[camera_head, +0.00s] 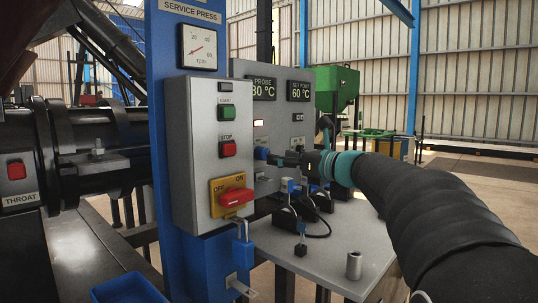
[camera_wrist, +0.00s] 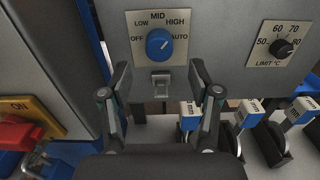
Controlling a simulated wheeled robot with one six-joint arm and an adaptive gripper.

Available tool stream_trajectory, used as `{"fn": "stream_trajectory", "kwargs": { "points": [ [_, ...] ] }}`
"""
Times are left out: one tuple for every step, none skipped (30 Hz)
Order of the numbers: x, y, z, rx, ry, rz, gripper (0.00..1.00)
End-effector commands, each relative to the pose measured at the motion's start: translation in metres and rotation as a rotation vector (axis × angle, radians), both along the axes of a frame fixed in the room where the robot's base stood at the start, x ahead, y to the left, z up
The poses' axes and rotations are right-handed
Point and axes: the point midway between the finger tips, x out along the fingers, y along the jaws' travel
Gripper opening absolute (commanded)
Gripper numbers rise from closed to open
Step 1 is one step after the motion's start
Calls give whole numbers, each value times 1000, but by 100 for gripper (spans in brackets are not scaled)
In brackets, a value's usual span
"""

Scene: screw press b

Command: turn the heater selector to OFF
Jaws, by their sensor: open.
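The heater selector is a round blue knob (camera_wrist: 159,43) on a plate marked OFF, LOW, MID, HIGH and AUTO, on a grey panel. A pale mark on the knob appears to lie on its right side, towards AUTO, but it is too small to be sure. In the head view the blue knob (camera_head: 261,153) shows at the panel's left, just beyond my gripper (camera_head: 276,157). In the wrist view my gripper (camera_wrist: 159,78) is open and empty, its fingers apart and lower in the picture than the knob. A small metal latch (camera_wrist: 160,82) shows between the fingers.
A black limit dial (camera_wrist: 284,48) is right of the selector. A control box (camera_head: 205,150) with a red OFF/ON switch (camera_head: 236,197) stands left of my gripper.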

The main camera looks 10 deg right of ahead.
Motion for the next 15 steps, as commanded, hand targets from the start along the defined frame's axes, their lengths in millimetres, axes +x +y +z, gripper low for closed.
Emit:
{"fn": "stream_trajectory", "kwargs": {
  "points": [
    [8,7,1,0,0,4,62],
    [12,10,1,1,1,4,62],
    [17,14,0,0,1,3,62],
    [20,16,1,0,0,4,62],
    [24,19,1,0,0,4,62],
    [28,21,1,0,0,3,62],
    [31,23,0,1,1,3,62],
    [33,25,0,1,1,3,62],
    [35,27,1,0,0,3,62],
    [37,28,1,0,0,3,62],
    [38,29,1,0,0,2,62],
    [40,30,1,1,-1,2,62],
    [41,30,1,1,-1,1,62],
    [41,31,0,0,0,1,62],
    [42,31,0,0,0,1,62]
  ]
}}
